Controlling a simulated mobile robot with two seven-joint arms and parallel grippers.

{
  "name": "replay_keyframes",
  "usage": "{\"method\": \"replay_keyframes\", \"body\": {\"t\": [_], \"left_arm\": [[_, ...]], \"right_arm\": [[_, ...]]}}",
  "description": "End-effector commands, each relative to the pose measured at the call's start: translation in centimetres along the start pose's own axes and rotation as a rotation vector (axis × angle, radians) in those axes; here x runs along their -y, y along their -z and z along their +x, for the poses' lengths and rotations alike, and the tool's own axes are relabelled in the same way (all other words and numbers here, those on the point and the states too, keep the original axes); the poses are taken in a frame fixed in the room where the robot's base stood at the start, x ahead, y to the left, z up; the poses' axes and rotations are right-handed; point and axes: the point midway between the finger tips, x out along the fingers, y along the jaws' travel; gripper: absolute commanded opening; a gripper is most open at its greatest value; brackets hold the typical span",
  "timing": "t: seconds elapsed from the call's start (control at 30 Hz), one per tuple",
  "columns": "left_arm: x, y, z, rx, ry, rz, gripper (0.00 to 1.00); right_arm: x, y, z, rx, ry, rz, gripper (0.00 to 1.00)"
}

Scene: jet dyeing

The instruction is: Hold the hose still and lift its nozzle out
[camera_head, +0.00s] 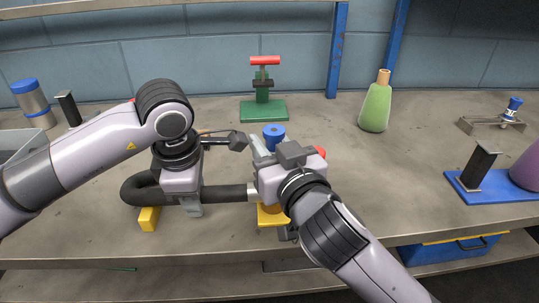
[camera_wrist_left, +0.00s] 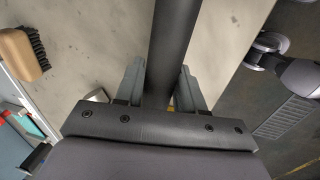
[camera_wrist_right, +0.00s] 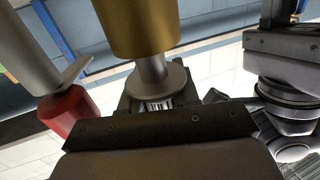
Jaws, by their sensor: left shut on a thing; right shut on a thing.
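The hose (camera_head: 225,194) is thick and black. It bends at the left and runs right to a silver end (camera_head: 253,192). My left gripper (camera_head: 192,207) is shut on the hose. In the left wrist view the hose (camera_wrist_left: 172,45) passes between both fingers (camera_wrist_left: 159,88). My right gripper (camera_head: 268,185) is shut at the hose's right end. In the right wrist view its jaws (camera_wrist_right: 152,103) close on a silver flanged piece (camera_wrist_right: 157,84) with a brass cylinder (camera_wrist_right: 138,25), apparently the nozzle. The right hand hides much of it in the head view.
A blue knob (camera_head: 274,132) stands behind my right gripper. A yellow block (camera_head: 149,218) is by the hose bend. A green stand with a red handle (camera_head: 265,62) and a green bottle (camera_head: 376,105) stand at the back. A brush (camera_wrist_left: 22,54) lies left in the left wrist view.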

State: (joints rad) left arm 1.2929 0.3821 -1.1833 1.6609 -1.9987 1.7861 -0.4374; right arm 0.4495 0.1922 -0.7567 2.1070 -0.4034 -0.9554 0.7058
Motion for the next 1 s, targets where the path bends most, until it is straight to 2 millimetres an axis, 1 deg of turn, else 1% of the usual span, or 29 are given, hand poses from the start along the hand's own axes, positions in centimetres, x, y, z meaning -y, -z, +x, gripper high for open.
{"method": "replay_keyframes", "body": {"t": [0.03,0.1,0.3,0.47,0.73,0.77,0.8,0.83,1.0], "left_arm": [[0.0,0.0,0.0,0.0,0.0,0.0,0.07],[0.0,0.0,0.0,0.0,0.0,0.0,0.07],[0.0,0.0,0.0,0.0,0.0,0.0,0.07],[0.0,0.0,0.0,0.0,0.0,0.0,0.07],[0.0,0.0,0.0,0.0,0.0,0.0,0.07],[0.0,0.0,0.0,0.0,0.0,0.0,0.48],[0.0,0.0,0.0,0.0,0.0,0.0,0.61],[0.0,0.0,0.0,0.0,0.0,0.0,0.68],[0.0,0.0,0.0,0.0,0.0,0.0,0.68]], "right_arm": [[0.1,1.4,0.0,-0.008,0.001,0.004,0.0],[0.1,2.9,0.0,-0.008,0.002,0.003,0.0],[0.1,6.4,0.0,-0.006,0.002,0.002,0.0],[0.1,7.6,0.0,-0.003,0.002,0.0,0.0],[0.1,7.7,0.0,-0.001,0.002,-0.001,0.0],[0.1,7.7,0.0,-0.001,0.002,-0.001,0.0],[0.1,7.7,0.0,-0.001,0.002,-0.001,0.0],[0.1,7.7,0.0,-0.001,0.002,-0.001,0.0],[0.1,7.7,0.0,-0.001,0.001,-0.001,0.0]]}}
